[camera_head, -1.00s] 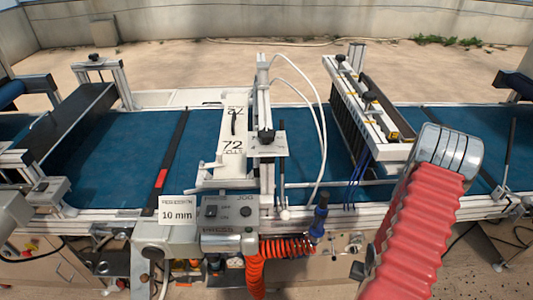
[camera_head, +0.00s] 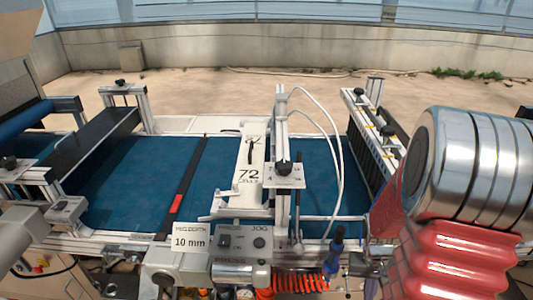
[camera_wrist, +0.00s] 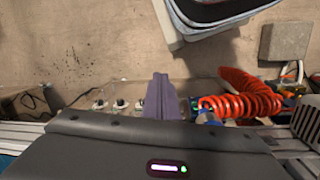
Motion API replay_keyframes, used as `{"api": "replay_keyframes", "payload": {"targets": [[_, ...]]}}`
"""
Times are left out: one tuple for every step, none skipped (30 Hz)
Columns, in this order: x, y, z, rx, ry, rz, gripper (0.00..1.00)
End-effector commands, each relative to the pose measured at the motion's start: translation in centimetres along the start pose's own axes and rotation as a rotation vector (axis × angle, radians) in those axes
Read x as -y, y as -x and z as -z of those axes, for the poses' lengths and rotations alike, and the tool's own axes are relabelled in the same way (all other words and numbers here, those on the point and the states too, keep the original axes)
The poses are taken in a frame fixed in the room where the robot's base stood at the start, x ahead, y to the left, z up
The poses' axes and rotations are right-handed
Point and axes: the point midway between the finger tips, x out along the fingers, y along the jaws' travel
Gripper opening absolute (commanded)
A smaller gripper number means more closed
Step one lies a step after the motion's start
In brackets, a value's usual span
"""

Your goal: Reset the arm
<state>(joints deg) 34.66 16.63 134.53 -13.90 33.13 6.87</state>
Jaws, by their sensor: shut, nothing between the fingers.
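My gripper (camera_wrist: 160,97) shows in the wrist view as two purple-grey fingers pressed together, with nothing between them. It points over bare floor and a pale panel with several dark knobs. In the head view my arm, with red bellows and a silver joint, fills the lower right; my gripper is not visible there. The tray seeder (camera_head: 240,257) stands in front of me, with its blue belt (camera_head: 130,180) running across the picture.
An orange coiled hose (camera_wrist: 243,98) lies just right of the fingers in the wrist view. The seeder's white press frame (camera_head: 281,130) rises mid-belt, and a slanted rack (camera_head: 375,145) stands beside my arm. A grey-rimmed bin (camera_wrist: 215,12) is at the top.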

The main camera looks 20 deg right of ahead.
Motion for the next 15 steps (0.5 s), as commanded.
{"api": "replay_keyframes", "payload": {"targets": [[0.6,1.3,-0.1,-0.011,0.013,0.001,0.0],[0.9,1.9,-0.3,-0.013,0.02,0.002,0.0],[1.3,2.8,-0.6,-0.018,0.029,0.004,0.0],[1.6,3.4,-0.8,-0.021,0.036,0.006,0.0],[2.0,4.0,-1.0,-0.024,0.045,0.007,0.0],[2.4,4.8,-1.3,-0.029,0.054,0.01,0.0],[2.7,5.4,-1.5,-0.033,0.061,0.012,0.0],[3.1,6.0,-1.7,-0.038,0.069,0.014,0.0],[3.5,6.8,-2.0,-0.044,0.078,0.018,0.0],[3.8,7.4,-2.2,-0.049,0.087,0.02,0.0],[4.2,8.0,-2.5,-0.054,0.095,0.022,0.0],[4.6,8.7,-2.8,-0.061,0.104,0.027,0.0],[4.9,9.3,-3.1,-0.067,0.111,0.03,0.0],[5.3,9.8,-3.3,-0.072,0.119,0.033,0.0],[5.7,10.5,-3.7,-0.08,0.129,0.037,0.0]]}}
